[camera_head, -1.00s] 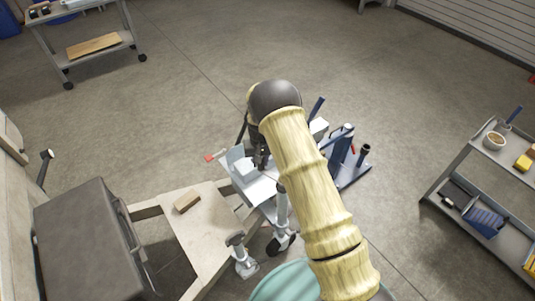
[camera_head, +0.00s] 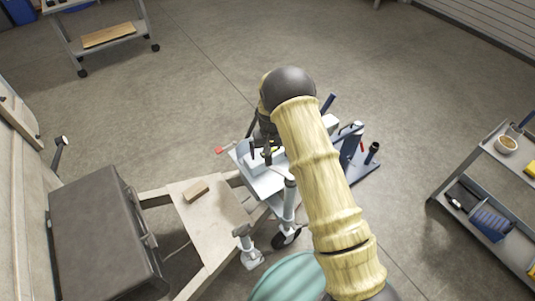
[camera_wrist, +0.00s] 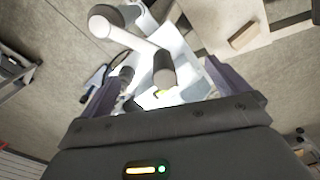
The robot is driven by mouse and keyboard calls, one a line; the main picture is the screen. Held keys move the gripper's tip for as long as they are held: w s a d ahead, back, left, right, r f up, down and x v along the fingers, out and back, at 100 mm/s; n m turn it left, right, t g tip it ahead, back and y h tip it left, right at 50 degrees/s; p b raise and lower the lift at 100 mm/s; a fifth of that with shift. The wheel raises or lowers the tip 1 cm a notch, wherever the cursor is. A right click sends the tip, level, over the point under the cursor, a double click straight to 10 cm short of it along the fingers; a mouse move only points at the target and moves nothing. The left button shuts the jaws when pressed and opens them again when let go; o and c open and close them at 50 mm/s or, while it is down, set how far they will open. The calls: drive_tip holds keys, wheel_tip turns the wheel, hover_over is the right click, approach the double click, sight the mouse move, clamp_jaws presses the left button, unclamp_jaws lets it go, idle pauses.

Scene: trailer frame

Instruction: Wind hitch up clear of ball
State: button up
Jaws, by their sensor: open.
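The trailer's pale hitch end (camera_head: 268,183) lies at the front of the A-frame, below my gripper (camera_head: 261,156). My gripper is open and points down over it. In the wrist view its two fingers (camera_wrist: 165,80) stand apart. A crank with a white arm (camera_wrist: 137,40) and grey knobs shows there; its nearer dark grey knob (camera_wrist: 163,70) appears between the fingers, with no visible grip on it. The jockey wheel post (camera_head: 289,200) stands on the frame with a black wheel (camera_head: 286,238) below. I cannot make out the ball; my arm hides part of this area.
A blue stand (camera_head: 352,148) is right of the hitch, partly behind my arm. A wooden block (camera_head: 196,191) lies on the frame's plate. A dark box (camera_head: 100,240) is at left, a shelf cart (camera_head: 480,195) at right.

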wheel_tip(320, 180, up, 5)
drive_tip(key=p, duration=0.2)
drive_tip(key=shift+p, duration=0.4)
drive_tip(key=shift+r, duration=0.1)
drive_tip(key=shift+d+r, duration=0.2)
drive_tip(key=shift+r, duration=0.2)
drive_tip(key=s+d+r, duration=0.4)
drive_tip(key=d+r, duration=0.1)
drive_tip(key=r, duration=0.4)
drive_tip(key=s+d+r+t, duration=0.1)
drive_tip(key=s+d+r, duration=0.2)
drive_tip(key=s, duration=0.4)
drive_tip(key=s+d+r+m, duration=0.1)
drive_tip(key=s+d+r, duration=0.2)
drive_tip(key=s, duration=0.4)
drive_tip(key=s+d+r+t, duration=0.1)
drive_tip(key=s+d+r, duration=0.3)
drive_tip(key=s, duration=0.3)
drive_tip(key=shift+s+r+t, duration=0.2)
drive_tip(key=shift+r+t, duration=0.1)
drive_tip(key=shift+r, duration=0.45)
